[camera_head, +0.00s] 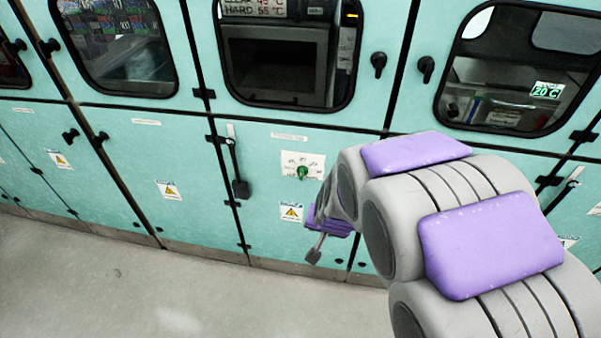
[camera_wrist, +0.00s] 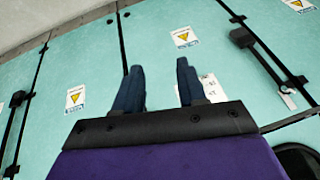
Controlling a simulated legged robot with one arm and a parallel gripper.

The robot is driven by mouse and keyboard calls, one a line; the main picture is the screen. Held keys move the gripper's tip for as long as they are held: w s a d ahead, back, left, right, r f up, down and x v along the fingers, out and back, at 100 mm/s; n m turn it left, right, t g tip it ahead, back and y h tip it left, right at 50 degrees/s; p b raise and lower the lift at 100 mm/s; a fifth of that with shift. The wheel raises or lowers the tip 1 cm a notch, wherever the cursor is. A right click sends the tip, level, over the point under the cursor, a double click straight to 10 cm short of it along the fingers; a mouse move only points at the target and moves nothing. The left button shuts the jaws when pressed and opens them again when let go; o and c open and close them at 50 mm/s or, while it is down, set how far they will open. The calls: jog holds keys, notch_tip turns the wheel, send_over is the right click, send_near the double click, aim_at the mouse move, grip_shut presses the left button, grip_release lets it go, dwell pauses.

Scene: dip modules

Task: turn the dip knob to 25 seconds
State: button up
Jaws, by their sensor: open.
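The dip knob is a small green knob (camera_head: 302,171) on a white dial plate (camera_head: 303,160) with markings, on a turquoise panel below the middle window. I cannot read its setting. In the wrist view, the dial plate (camera_wrist: 213,88) is partly hidden behind the right finger, and the green knob is not visible. My gripper (camera_wrist: 160,72) is open and empty, its two dark blue fingers apart. In the head view, my gripper (camera_head: 314,254) is below and slightly right of the knob, apart from it, and partly hidden by my arm.
A black hanging latch (camera_head: 240,186) is left of the dial and shows in the wrist view (camera_wrist: 243,38). A yellow warning label (camera_head: 291,212) is below the dial. Black door handles (camera_head: 379,63) stick out higher up. The floor (camera_head: 150,285) in front is clear.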

jog(key=w+a+f+m+t+h+p, duration=0.1)
jog(key=w+a+f+t, duration=0.15)
jog(key=w, duration=0.25)
jog(key=w+a+f+t+h, duration=0.1)
jog(key=w+a+f+t, duration=0.1)
jog(key=w+f, duration=0.25)
jog(key=n+t+h+p, duration=0.1)
jog(key=n+t+p, duration=0.1)
jog(key=t, duration=0.7)
send_near(301, 173)
jog(key=w+b, duration=0.1)
jog(key=w, duration=0.1)
jog(key=w+b, duration=0.1)
jog(key=w, duration=0.2)
jog(key=w+b, duration=0.2)
jog(key=w, duration=0.1)
jog(key=shift+w+d, duration=0.2)
jog(key=shift+d, duration=0.2)
jog(key=shift+w+r, duration=0.1)
jog(key=shift+w, duration=0.35)
jog(key=shift+c, duration=0.4)
grip_shut()
